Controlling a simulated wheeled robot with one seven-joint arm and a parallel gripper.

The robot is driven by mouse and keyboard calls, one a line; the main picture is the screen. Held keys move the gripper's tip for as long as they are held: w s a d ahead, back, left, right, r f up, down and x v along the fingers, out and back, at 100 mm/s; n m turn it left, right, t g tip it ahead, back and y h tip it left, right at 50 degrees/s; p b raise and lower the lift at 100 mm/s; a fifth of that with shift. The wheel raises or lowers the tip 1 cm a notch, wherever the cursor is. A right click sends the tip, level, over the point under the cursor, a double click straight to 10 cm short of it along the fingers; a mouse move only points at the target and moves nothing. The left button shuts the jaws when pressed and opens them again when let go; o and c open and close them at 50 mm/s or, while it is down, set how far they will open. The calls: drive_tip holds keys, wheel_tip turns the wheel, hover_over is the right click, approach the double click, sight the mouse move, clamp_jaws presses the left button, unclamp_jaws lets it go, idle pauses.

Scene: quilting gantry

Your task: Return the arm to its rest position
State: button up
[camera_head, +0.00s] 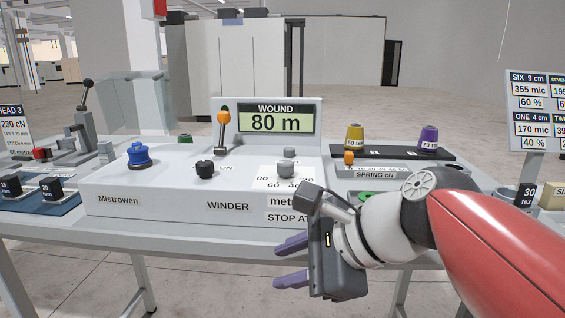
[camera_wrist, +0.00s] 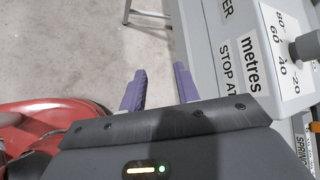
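My gripper (camera_head: 291,262) is at the front edge of the table, in front of the right end of the winder console (camera_head: 155,205). Its two purple fingers point left and stand apart with nothing between them. The wrist view shows the same open fingers (camera_wrist: 160,90) over bare floor, beside the console's front face. My red and white arm reaches in from the right in the head view. The gripper hides part of the console's lower right corner.
The console carries an orange-knobbed lever (camera_head: 223,118), a blue spool (camera_head: 139,155), a black knob (camera_head: 204,169) and a grey dial (camera_head: 288,164). Its display (camera_head: 275,120) reads 80 m. Yellow (camera_head: 354,139) and purple (camera_head: 428,139) cones stand at the right. The floor before the table is clear.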

drive_tip(key=s+d+f+n+h, duration=0.2)
drive_tip(key=d+f+n+h, duration=0.2)
drive_tip(key=d+f+n, duration=0.3)
drive_tip(key=s+d+f+n+h, duration=0.3)
drive_tip(key=d+f+n+h, duration=0.1)
drive_tip(key=d+f+n, duration=0.3)
wheel_tip(320, 180, down, 2)
drive_tip(key=shift+s+f+n, duration=0.1)
drive_tip(key=shift+s+n, duration=0.2)
drive_tip(key=shift+n, duration=0.7)
drive_tip(key=shift+d, duration=0.1)
